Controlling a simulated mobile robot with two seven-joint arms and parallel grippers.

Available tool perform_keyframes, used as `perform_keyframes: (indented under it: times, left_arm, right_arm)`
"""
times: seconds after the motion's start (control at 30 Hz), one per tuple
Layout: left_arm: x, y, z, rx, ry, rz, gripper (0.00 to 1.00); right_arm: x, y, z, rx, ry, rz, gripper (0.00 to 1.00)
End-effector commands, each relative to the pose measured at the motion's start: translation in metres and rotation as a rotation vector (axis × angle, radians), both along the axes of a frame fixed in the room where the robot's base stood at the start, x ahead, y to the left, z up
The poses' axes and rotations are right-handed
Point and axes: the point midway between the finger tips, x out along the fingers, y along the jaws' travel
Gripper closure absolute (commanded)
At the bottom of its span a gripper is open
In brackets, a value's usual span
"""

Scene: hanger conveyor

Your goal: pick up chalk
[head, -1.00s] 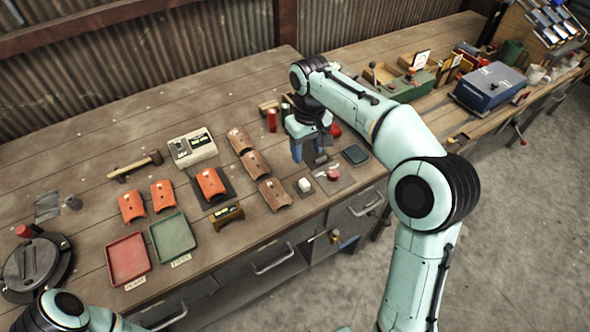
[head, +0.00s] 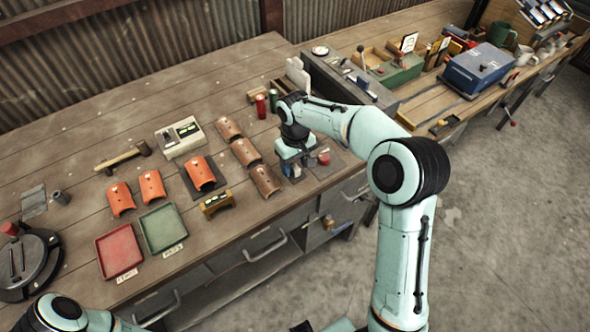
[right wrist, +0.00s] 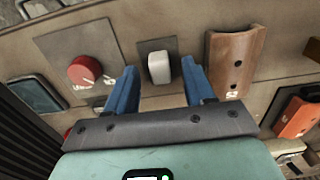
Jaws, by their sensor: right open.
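The chalk (right wrist: 160,67) is a small white block on a dark square pad (right wrist: 147,45) in the right wrist view. My right gripper (right wrist: 160,78) is open, its two blue fingers on either side of the chalk's line in that view. I cannot tell how far above the chalk the fingertips are. In the head view my right gripper (head: 291,171) is low over the front edge of the bench and hides the chalk. My left gripper is out of view; only part of my left arm shows at the bottom left.
A red round piece (right wrist: 84,70) on a pad is left of the chalk, and a brown curved tile (right wrist: 236,62) is right of it. In the head view, orange tiles (head: 152,186), a red tray (head: 120,252) and a green tray (head: 163,228) lie farther left.

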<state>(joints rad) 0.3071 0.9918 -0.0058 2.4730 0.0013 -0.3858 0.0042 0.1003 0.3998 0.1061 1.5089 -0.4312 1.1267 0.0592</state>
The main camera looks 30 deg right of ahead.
Motion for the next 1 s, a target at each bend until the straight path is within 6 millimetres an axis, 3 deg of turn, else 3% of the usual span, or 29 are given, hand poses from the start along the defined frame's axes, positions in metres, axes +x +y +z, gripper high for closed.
perform_keyframes:
  times: [0.27,0.4,0.43,0.77,0.87,1.0]
  left_arm:
    - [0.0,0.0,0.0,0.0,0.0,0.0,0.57]
    - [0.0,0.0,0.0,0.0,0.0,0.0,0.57]
    - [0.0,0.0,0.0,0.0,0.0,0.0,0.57]
    - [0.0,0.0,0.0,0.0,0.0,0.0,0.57]
    - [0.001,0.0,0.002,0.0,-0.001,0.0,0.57]
    - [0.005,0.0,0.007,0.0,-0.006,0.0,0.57]
  right_arm:
    - [0.0,0.0,-0.003,0.0,-0.001,0.0,0.5]
    - [0.0,0.0,-0.002,0.0,-0.001,0.0,0.96]
    - [0.0,0.0,-0.002,0.0,-0.001,0.0,1.0]
    - [0.0,0.0,0.001,0.0,-0.002,0.001,1.0]
    - [0.001,0.0,0.011,0.0,-0.003,0.001,1.0]
    - [0.002,0.001,0.041,0.0,-0.007,0.001,1.0]
